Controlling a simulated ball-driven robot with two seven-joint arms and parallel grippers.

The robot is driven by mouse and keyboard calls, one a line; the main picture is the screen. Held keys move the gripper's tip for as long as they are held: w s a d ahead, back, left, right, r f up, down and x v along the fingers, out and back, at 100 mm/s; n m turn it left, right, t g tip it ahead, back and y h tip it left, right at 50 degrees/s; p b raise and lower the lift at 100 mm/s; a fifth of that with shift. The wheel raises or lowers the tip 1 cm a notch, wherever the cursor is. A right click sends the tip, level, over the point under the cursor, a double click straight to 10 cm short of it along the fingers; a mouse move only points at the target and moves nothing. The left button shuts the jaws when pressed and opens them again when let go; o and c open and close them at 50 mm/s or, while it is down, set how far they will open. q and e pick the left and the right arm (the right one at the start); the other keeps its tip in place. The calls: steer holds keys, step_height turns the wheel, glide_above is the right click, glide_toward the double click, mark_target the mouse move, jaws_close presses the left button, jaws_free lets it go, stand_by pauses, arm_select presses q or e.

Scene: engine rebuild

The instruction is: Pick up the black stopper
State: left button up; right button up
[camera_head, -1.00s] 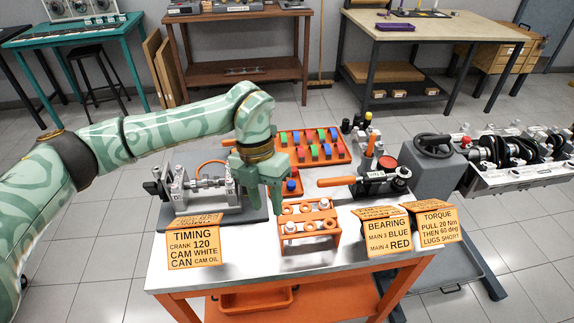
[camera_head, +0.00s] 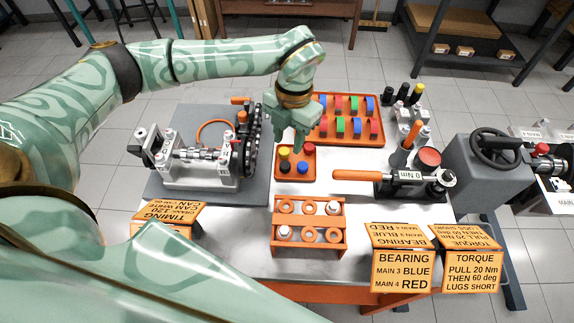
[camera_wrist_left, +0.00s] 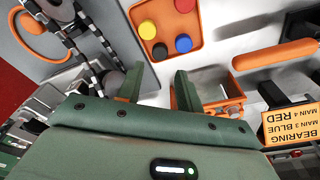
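The black stopper (camera_head: 285,168) sits in a small orange tray (camera_head: 306,175) at the middle of the bench. Yellow, red and blue stoppers share that tray. In the left wrist view, the black stopper (camera_wrist_left: 159,51) lies just beyond the fingertips, beside the blue one and below the yellow one. My left gripper (camera_head: 290,143) hangs at the tray's far edge in the head view. In the left wrist view my left gripper (camera_wrist_left: 160,72) is open, with nothing between its fingers. My right gripper is not in view.
An orange rack with rings (camera_head: 308,222) stands in front of the tray. A larger tray of coloured blocks (camera_head: 345,128) lies behind. An engine assembly (camera_head: 200,155) is left; an orange-handled torque wrench (camera_head: 360,176) is right. Sign cards line the front edge.

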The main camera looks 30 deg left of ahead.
mark_target(285, 164)
arm_select(q)
steer(key=f, duration=0.3)
steer(key=shift+s, duration=0.2)
steer(key=f, duration=0.1)
steer(key=f+b, duration=0.1)
steer(key=f, duration=0.1)
steer(key=f+b, duration=0.1)
steer(key=shift+s+f, duration=0.3)
steer(key=shift+s, duration=0.05)
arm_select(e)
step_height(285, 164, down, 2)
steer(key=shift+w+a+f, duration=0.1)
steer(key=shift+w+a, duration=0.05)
arm_select(q)
steer(key=shift+c, duration=0.4)
jaws_close()
